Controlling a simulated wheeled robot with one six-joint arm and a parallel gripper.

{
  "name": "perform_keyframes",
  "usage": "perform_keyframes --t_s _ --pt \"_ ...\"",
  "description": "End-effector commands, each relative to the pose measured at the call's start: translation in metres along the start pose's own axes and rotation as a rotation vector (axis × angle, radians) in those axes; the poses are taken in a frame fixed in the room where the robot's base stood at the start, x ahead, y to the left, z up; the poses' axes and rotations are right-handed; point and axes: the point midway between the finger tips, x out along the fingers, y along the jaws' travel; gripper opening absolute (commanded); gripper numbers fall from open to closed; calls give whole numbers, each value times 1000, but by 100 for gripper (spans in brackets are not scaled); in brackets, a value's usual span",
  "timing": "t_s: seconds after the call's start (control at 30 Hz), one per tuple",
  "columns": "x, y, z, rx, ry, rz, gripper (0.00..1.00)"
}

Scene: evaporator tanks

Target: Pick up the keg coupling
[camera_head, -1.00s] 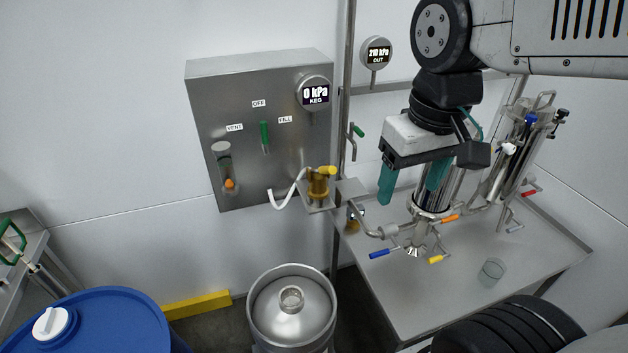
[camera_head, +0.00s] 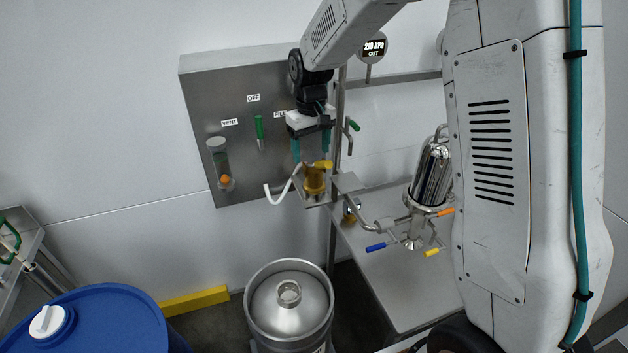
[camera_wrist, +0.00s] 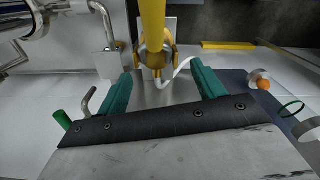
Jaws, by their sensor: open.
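The keg coupling (camera_head: 314,181) is a brass-yellow fitting with a yellow handle and a white hose. It stands upright on a small bracket shelf beside the steel panel. In the wrist view the coupling (camera_wrist: 154,52) shows ahead, between the lines of my two teal fingers, with its yellow handle pointing toward the camera. My gripper (camera_head: 311,157) is open and empty, just above the coupling with the fingers pointing down. In the wrist view my gripper (camera_wrist: 162,72) has its fingers spread wide. I cannot tell whether a fingertip touches the coupling.
A steel panel (camera_head: 197,110) with a green lever stands behind. A steel keg (camera_head: 290,318) sits on the floor below. A steel table (camera_head: 400,290) with an evaporator tank (camera_head: 430,172) and valves is to the right. A blue drum (camera_head: 100,320) is at lower left.

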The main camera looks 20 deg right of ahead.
Motion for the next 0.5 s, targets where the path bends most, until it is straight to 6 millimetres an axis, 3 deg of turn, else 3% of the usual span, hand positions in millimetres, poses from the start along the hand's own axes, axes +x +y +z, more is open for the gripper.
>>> perform_keyframes --t_s 0.5 --pt "66 4 4 1 -3 -1 68"
